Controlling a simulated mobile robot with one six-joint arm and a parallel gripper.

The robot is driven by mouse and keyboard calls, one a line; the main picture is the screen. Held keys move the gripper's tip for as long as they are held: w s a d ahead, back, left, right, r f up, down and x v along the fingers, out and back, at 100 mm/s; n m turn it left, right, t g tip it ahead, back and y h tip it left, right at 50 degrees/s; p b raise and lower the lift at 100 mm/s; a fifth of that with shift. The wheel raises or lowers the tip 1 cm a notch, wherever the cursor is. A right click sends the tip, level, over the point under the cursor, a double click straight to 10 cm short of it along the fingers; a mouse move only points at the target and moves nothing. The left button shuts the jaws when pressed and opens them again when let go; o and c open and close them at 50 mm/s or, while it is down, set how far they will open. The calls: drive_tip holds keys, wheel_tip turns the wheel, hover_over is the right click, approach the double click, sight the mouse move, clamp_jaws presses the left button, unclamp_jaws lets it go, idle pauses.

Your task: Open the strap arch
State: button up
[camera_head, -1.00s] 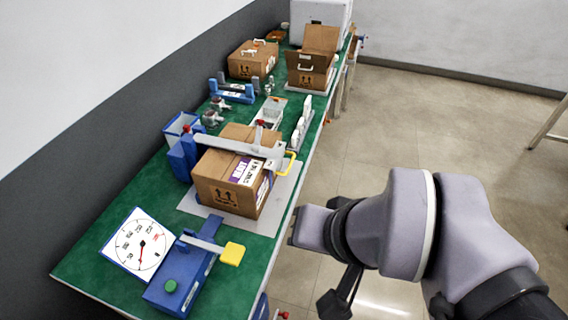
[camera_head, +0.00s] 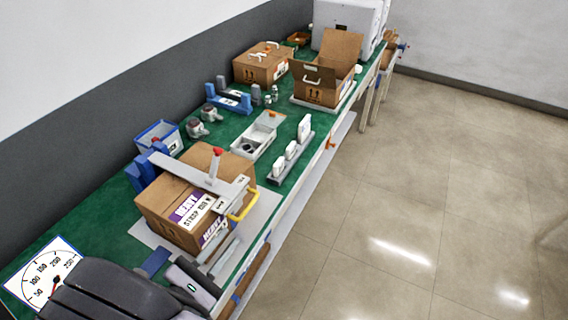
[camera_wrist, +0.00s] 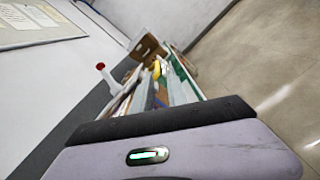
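The strap arch (camera_head: 182,170) is a grey bar lying across the top of a cardboard box (camera_head: 165,217) with white and purple labels. It comes from a blue post (camera_head: 145,172) on the wall side, has a red knob (camera_head: 216,153) on top, and ends in a yellow handle (camera_head: 243,206) at the box's aisle side. The yellow handle also shows ahead in the wrist view (camera_wrist: 156,69). My gripper (camera_head: 220,254) is low at the near aisle side of the box, short of the handle and apart from it. Its fingers look spread, with nothing between them.
A dial card (camera_head: 42,272) lies at the near left, partly behind my arm. Beyond the box are a grey tray (camera_head: 258,137), a rack of white pieces (camera_head: 290,150), an open carton (camera_head: 322,88) and a closed carton (camera_head: 262,66). The aisle floor at right is clear.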

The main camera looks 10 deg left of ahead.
sight(249, 205)
drive_tip(key=b+x, duration=0.1)
drive_tip(key=x, duration=0.2)
drive_tip(key=b+x, duration=0.1)
drive_tip(key=x, duration=0.3)
drive_tip(key=a+b+x, duration=0.1)
drive_tip(key=x, duration=0.3)
drive_tip(key=shift+w, duration=0.25)
clamp_jaws()
idle(1.0)
